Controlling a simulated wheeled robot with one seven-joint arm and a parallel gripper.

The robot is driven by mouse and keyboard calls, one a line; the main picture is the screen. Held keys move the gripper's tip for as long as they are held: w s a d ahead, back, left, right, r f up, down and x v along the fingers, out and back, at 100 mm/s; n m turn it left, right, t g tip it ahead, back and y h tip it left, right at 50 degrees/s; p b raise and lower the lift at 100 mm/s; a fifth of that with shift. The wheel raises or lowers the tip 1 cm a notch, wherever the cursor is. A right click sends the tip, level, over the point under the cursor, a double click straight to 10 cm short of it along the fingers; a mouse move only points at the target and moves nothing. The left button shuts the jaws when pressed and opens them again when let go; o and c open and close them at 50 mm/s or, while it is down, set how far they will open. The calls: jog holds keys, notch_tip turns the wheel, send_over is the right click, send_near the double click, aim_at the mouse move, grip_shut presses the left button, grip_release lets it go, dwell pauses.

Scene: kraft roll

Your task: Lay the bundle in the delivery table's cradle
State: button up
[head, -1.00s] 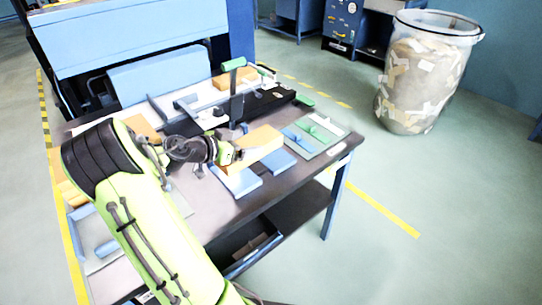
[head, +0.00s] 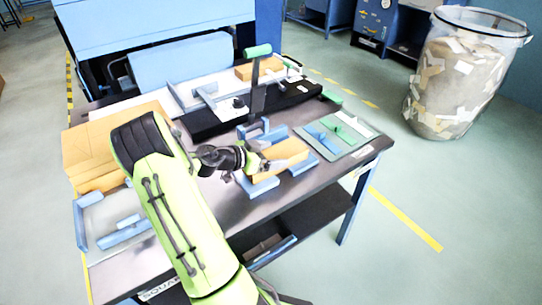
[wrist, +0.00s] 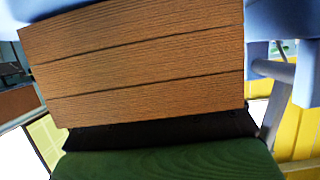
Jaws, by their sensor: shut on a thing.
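The bundle is a tan-brown block (head: 280,160), lying among the blue blocks of the cradle (head: 258,188) on the delivery table (head: 215,215). In the wrist view its banded brown face (wrist: 140,62) fills much of the picture. My gripper (head: 262,164) is shut on the bundle at its left end. Blue cradle parts show in front of, behind and to the right of the bundle. I cannot tell whether the bundle's underside touches the cradle floor.
A black bar with a green-topped lever (head: 258,52) stands behind the cradle. A flat green-grey board with small blue and green pieces (head: 335,135) lies to the right. A large tan stack (head: 95,150) is at the left. A clear bin of scraps (head: 455,75) stands on the floor.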

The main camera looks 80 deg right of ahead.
jog(key=shift+f, duration=0.1)
jog(key=o, duration=1.1)
jog(key=shift+r, duration=0.25)
jog(key=p+v, duration=0.2)
jog(key=v, duration=1)
